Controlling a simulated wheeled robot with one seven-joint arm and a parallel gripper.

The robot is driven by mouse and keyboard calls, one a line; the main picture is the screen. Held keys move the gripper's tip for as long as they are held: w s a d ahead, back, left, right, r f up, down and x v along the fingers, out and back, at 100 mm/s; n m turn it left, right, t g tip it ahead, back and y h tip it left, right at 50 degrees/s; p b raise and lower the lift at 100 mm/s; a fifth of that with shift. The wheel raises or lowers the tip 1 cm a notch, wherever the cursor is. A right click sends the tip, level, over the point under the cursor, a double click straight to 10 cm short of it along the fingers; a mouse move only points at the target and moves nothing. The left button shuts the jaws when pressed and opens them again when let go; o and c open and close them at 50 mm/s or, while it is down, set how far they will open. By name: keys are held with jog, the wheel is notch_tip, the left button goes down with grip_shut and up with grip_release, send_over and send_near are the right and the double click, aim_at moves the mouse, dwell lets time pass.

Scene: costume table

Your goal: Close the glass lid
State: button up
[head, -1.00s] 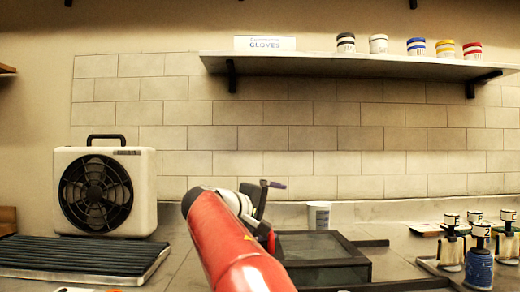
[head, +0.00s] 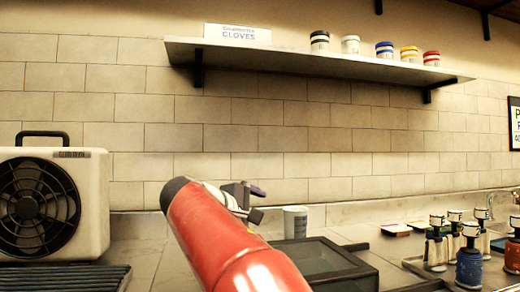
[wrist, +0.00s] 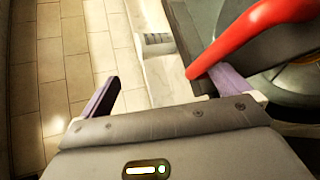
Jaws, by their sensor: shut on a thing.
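A low dark-framed box with a glass top (head: 325,258) stands on the counter, right of my red arm in the head view. I cannot tell how far its lid is raised. My gripper (wrist: 165,88) shows two purple fingers in the wrist view. A red bar (wrist: 262,24), which looks like a handle, crosses at the right finger over the dark frame and glass. In the head view, my arm hides most of the gripper and the box's left side.
A white container (head: 295,221) stands behind the box. Several bottles, including a blue one (head: 469,269), stand to the right. A fan unit (head: 75,205) and a ribbed tray (head: 65,278) are at left. A shelf (head: 320,62) with several jars hangs above.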

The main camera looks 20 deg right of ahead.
jog(key=shift+r, duration=0.5)
jog(key=shift+s+a+f, duration=0.15)
jog(key=shift+s+a, duration=0.05)
jog(key=shift+a, duration=0.3)
jog(key=shift+c, duration=0.5)
jog(key=shift+s+a+b, duration=0.4)
jog(key=shift+s+a, duration=0.3)
jog(key=shift+a, duration=0.25)
jog(key=c, duration=0.4)
jog(key=shift+s+a+r, duration=0.25)
jog(key=shift+s+a, duration=0.05)
jog(key=shift+s, duration=0.1)
jog(key=c, duration=0.8)
jog(key=shift+s+a, duration=0.4)
jog(key=shift+a, duration=0.25)
jog(key=shift+s+a, duration=0.35)
jog(key=shift+a, duration=0.3)
jog(key=shift+s+a, duration=0.4)
jog(key=shift+a, duration=0.25)
jog(key=shift+c, duration=0.2)
